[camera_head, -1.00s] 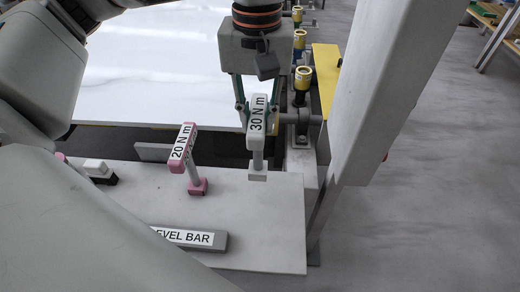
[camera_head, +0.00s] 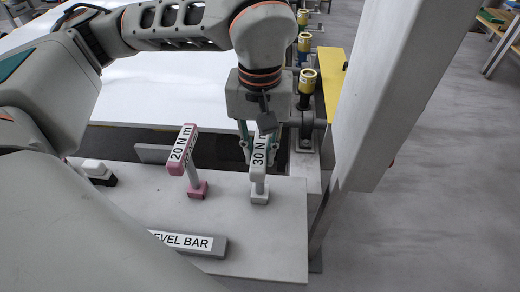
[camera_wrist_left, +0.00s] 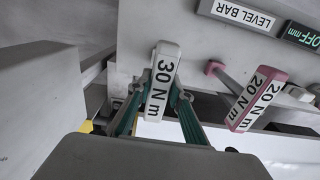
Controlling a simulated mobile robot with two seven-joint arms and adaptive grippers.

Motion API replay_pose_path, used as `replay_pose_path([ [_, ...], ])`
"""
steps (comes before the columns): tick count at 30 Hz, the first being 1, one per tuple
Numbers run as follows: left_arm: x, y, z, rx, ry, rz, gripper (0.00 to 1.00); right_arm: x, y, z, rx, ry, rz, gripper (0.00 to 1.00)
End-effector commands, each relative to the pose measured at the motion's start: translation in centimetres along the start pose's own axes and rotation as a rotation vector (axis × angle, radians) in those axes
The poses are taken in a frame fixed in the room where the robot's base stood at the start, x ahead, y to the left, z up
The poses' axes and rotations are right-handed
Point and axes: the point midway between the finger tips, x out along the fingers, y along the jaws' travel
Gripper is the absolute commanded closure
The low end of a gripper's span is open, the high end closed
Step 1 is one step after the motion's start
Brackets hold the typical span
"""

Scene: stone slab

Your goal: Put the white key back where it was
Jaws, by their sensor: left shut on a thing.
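The white key (camera_head: 259,170), labelled 30 N m, is upright over the right end of the pale grey board (camera_head: 280,240). My left gripper (camera_head: 256,150) is shut on its upper part from behind, and a white block shows at the key's lower end. I cannot tell whether that end touches the board. In the left wrist view the white key (camera_wrist_left: 161,80) sits between the two green fingers (camera_wrist_left: 155,110). The pink key (camera_head: 187,160), labelled 20 N m, stands left of it on a pink foot. My right gripper is not in view.
A grey level bar (camera_head: 190,243) lies at the board's front. A black-and-white item (camera_head: 98,172) is at the board's left. A grey post (camera_head: 390,110) rises close on the right. Yellow-topped sockets (camera_head: 307,85) stand behind, beside the white slab (camera_head: 170,90).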

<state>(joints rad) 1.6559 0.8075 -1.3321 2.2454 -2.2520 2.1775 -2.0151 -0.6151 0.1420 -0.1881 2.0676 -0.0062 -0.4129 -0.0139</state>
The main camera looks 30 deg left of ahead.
Motion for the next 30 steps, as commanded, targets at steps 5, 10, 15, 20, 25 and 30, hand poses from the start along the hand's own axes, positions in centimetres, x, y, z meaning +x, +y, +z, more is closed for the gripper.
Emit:
replay_pose_path([
  [5,0.2,0.0,0.0,0.000,0.000,0.000,0.63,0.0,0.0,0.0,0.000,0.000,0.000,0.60],
  [10,0.2,0.0,0.0,0.000,-0.001,-0.001,0.63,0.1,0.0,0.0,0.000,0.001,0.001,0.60],
  [15,0.1,0.0,0.0,0.000,0.000,0.000,0.63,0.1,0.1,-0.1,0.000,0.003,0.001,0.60],
  [20,-1.6,0.0,-0.1,-0.001,0.005,0.002,0.63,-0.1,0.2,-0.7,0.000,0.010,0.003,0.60],
  [25,-5.0,0.1,-0.1,-0.002,0.009,0.004,0.63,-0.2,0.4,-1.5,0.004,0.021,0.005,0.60],
  [30,-8.5,0.1,-0.1,-0.002,0.008,0.003,0.63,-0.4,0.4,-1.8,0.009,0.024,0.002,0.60],
])
